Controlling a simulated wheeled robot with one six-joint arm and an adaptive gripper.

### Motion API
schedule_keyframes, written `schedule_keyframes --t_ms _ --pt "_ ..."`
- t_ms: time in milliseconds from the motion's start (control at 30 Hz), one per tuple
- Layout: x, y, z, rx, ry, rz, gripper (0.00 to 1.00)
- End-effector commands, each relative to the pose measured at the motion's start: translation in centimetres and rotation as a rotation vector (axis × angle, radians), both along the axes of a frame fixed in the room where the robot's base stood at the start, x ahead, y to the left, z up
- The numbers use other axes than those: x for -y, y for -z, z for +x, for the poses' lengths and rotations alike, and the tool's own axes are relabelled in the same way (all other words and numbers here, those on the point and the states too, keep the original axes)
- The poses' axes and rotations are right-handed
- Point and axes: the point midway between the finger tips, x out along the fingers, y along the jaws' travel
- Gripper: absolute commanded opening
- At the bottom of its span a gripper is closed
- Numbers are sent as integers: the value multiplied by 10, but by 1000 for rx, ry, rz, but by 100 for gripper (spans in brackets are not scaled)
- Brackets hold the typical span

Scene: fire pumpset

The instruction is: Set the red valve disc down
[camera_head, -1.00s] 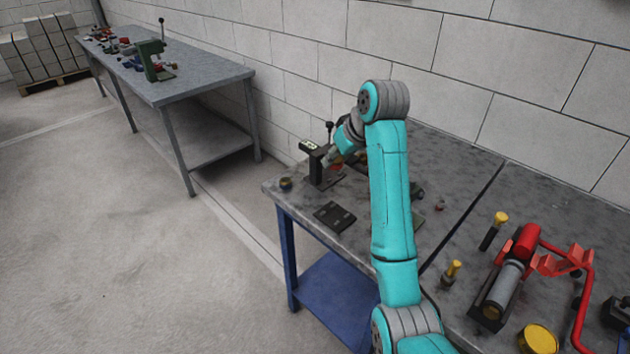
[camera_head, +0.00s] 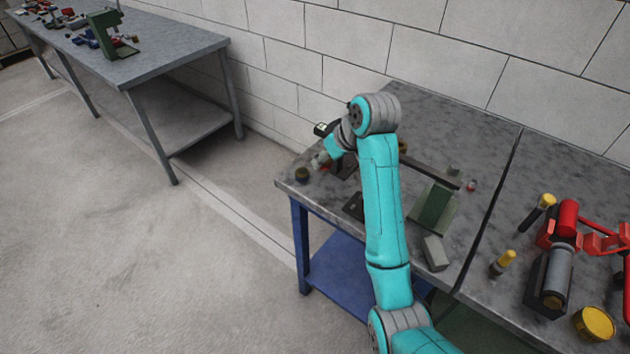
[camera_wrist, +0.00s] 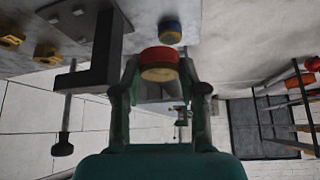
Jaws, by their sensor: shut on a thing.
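The red valve disc (camera_wrist: 159,56), with a tan underside, sits between the fingertips of my gripper (camera_wrist: 159,72) in the wrist view. My gripper is shut on it. Whether the disc touches the bench I cannot tell.
A dark bracket with a screw (camera_wrist: 100,60) stands close beside my gripper. Yellow nuts (camera_wrist: 47,54) lie beyond it. A green plate (camera_head: 433,207) and grey block (camera_head: 435,252) lie right of my arm. A small brown cylinder (camera_head: 302,174) stands near the bench's left edge.

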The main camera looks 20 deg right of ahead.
Motion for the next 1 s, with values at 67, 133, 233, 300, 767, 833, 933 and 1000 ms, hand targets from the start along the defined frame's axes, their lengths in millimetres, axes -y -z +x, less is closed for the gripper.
schedule_keyframes --t_ms 67,133,233,300,767,833,933,1000 --pt "0 16 -1 -5 0 0 0" --pt "0 28 -1 -4 -1 0 0" --pt "0 43 -1 -3 -1 0 0" --pt "0 49 0 -1 -1 0 0" --pt "0 90 0 -1 -1 0 0" --pt "0 90 0 1 -1 0 0" --pt "0 90 0 0 -1 0 0" --pt "0 91 0 0 -1 0 0"
